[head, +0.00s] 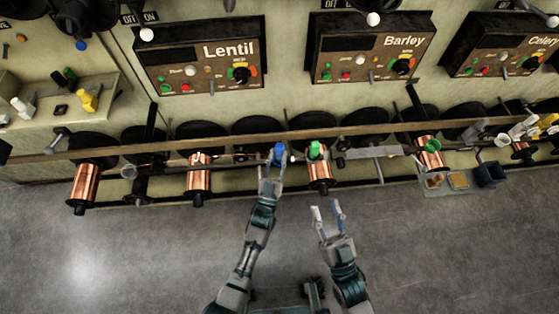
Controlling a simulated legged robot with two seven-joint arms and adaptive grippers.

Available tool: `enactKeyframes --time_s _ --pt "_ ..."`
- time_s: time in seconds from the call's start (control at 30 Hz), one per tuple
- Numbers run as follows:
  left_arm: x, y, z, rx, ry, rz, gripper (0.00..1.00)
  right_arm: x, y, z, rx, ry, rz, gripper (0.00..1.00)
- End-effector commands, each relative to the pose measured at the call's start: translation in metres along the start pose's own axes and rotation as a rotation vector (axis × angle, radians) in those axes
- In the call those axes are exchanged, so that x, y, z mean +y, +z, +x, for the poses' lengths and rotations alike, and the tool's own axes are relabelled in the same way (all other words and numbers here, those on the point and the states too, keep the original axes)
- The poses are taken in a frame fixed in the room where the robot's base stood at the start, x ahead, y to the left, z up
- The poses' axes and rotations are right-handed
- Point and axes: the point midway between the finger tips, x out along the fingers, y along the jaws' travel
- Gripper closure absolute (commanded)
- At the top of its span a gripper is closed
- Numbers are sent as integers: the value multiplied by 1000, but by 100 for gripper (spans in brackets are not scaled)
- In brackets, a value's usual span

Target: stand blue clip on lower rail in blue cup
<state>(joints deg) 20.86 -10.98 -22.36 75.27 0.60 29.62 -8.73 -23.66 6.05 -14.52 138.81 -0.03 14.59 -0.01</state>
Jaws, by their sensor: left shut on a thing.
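The blue clip (279,153) is at the lower rail, between the fingertips of my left gripper (271,174). My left gripper is shut on it, and the fingers hide its lower part. I cannot tell whether the clip still touches the rail. The lower rail (225,157) is a thin dark bar carrying copper spools. My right gripper (328,212) is open and empty, over the floor in front of the rails. A dark bluish container (490,174) stands at the right; I cannot tell whether it is the blue cup.
A green clip (315,150) stands right of the blue clip, above a copper spool (319,177). Another copper spool (199,178) is to the left. A tan upper rail (225,141) runs behind. A grey tray (435,189) lies at the right. Floor in front is clear.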

Motion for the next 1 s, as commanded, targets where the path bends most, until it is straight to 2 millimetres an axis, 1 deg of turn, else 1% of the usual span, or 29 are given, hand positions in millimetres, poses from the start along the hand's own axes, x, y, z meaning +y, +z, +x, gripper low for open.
enactKeyframes --time_s 0.27,0.7,0.97,1.0 --pt "0 0 0 1 0 0 100 0 -1 0 1 0 0 60" --pt "0 8 -4 0 0 0 100 0 7 -4 -9 1 1 60" --pt "0 8 -4 1 0 0 100 0 7 -4 -9 1 1 60" --pt "0 8 -4 1 0 0 68 0 7 -4 -9 1 1 60"
